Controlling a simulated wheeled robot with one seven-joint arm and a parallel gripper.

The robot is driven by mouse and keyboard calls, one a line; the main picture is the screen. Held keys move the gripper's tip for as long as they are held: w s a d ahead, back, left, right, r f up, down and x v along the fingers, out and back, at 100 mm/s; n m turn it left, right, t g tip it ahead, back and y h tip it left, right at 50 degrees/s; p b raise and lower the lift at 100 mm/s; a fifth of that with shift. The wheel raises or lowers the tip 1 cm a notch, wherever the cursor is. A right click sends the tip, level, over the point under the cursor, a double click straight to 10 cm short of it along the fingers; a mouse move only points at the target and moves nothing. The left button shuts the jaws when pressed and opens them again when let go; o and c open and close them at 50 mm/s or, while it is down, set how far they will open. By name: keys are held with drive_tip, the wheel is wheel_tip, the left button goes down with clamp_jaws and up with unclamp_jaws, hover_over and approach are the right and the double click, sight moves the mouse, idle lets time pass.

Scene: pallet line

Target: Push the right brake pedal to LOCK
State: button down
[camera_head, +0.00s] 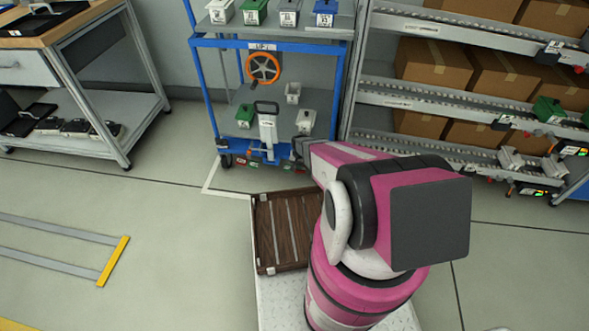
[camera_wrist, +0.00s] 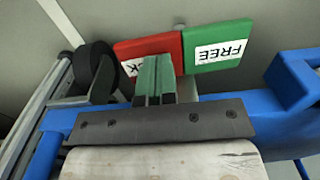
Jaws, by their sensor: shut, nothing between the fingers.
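The brake pedal in the wrist view has a red LOCK half (camera_wrist: 150,48) and a green FREE half (camera_wrist: 226,48). My gripper (camera_wrist: 153,78) is shut and empty. Its fingertips overlap the lower edge of the red half and hide part of its label, leaving "CK" visible. I cannot tell whether they press on it. The green half is clear of the fingers. In the head view my gripper (camera_head: 298,150) is at the lower right of the blue cart (camera_head: 206,90), low down by the pedals, which are small and partly hidden there.
A black caster wheel (camera_wrist: 95,72) is beside the red half. A blue frame bar (camera_wrist: 270,115) runs close to my gripper. A roller rack (camera_head: 400,95) with cartons stands right of the cart. A brown slatted pallet (camera_head: 283,228) lies in front. The floor at left is open.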

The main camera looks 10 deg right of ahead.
drive_tip(key=shift+r, duration=3.55)
drive_tip(key=shift+r, duration=0.1)
drive_tip(key=s+r+n, duration=0.1)
drive_tip(key=s+r, duration=0.6)
drive_tip(key=r, duration=0.4)
drive_tip(key=s+r+n, duration=0.1)
drive_tip(key=s+r, duration=0.6)
drive_tip(key=r, duration=0.5)
drive_tip(key=s+r+n, duration=0.1)
drive_tip(key=s+r, duration=0.6)
drive_tip(key=r, duration=0.5)
drive_tip(key=shift+s+n, duration=0.15)
drive_tip(key=shift+n, duration=0.15)
